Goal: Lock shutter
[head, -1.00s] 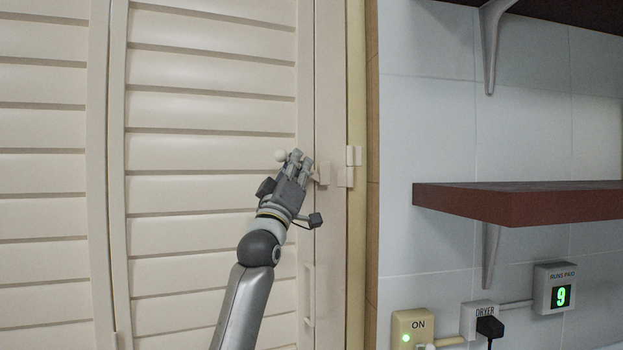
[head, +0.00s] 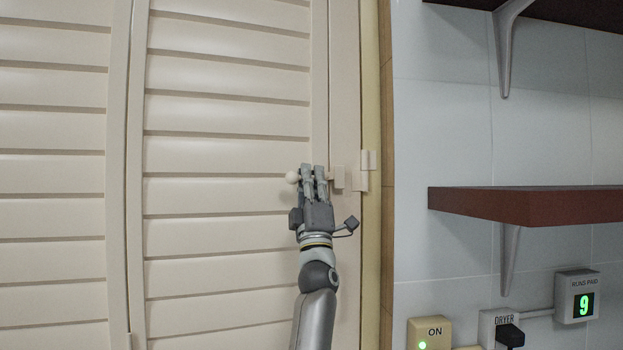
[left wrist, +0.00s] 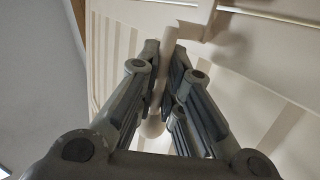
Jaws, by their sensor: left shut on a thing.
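The beige louvred shutter (head: 230,160) fills the left and middle of the head view and looks closed. A beige latch bar with a round knob (head: 292,177) lies about level across its right stile. A small latch block (head: 338,178) is at the bar's right end, beside a keeper piece (head: 360,181) on the frame. My left gripper (head: 314,170) is shut on the bar, between knob and block. In the left wrist view the bar (left wrist: 167,75) passes between the fingers, with the knob (left wrist: 153,127) nearer the palm. My right gripper is out of view.
A dark red shelf (head: 530,205) on a metal bracket juts from the tiled wall at right. Below it are an ON switch box (head: 430,333), a dryer socket with a black plug (head: 509,336) and a counter box reading 9 (head: 577,296).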

